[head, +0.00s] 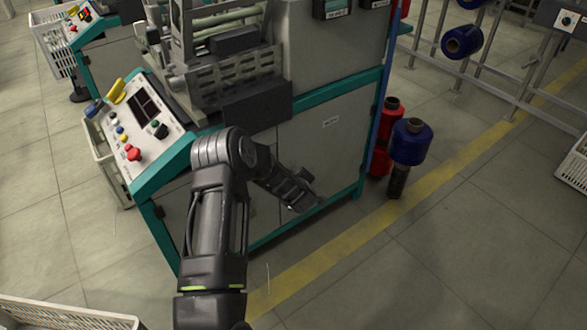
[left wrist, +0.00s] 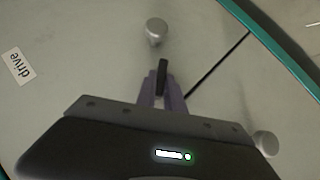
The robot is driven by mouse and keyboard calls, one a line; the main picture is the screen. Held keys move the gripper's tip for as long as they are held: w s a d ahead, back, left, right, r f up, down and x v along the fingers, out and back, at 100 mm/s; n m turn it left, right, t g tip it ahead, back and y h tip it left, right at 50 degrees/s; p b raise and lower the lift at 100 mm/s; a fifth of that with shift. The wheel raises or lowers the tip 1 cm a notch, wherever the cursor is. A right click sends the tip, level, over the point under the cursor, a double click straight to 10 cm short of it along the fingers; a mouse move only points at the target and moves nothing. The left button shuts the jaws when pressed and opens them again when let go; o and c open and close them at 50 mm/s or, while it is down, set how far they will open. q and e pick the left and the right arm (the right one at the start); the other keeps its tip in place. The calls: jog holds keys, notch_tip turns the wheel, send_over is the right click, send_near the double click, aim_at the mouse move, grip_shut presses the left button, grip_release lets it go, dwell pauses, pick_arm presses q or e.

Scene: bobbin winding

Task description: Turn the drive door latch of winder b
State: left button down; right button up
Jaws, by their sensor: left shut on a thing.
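The drive door (head: 325,155) is a grey panel low on the side of the teal-framed winder in the head view. In the left wrist view, the door (left wrist: 90,50) carries a white "drive" label (left wrist: 19,66). My left gripper (head: 303,197) is at the lower part of this panel; in the left wrist view its purple-grey fingers (left wrist: 163,92) are shut on a small dark bar, the latch (left wrist: 162,75), close to a door seam. The head view does not show the latch, hidden by the gripper. My right gripper is in neither view.
A round silver knob (left wrist: 156,29) stands just beyond the fingers, another (left wrist: 265,142) at lower right. A control panel (head: 143,125) with coloured buttons is left of my arm. Red spools (head: 381,161) and a blue spool (head: 410,141) stand right of the machine. The floor at lower right is clear.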

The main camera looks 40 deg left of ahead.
pick_arm(q)
jog(key=shift+w+d+r+m+g+y+p, duration=0.1)
jog(key=shift+w+m+g+y+p, duration=0.1)
jog(key=shift+m+g+p, duration=0.55)
jog(key=shift+w+d+r+m+g+y+p, duration=0.1)
jog(key=shift+w+m+g+y+p, duration=0.15)
jog(key=shift+g+p, duration=0.75)
jog(key=shift+w+m+g+y+p, duration=0.15)
jog(key=shift+m+g+p, duration=0.45)
jog(key=shift+g, duration=0.55)
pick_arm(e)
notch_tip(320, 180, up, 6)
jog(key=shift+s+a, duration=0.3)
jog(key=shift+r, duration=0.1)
pick_arm(q)
jog(key=c, duration=1.4)
grip_release()
jog(key=shift+c, duration=0.2)
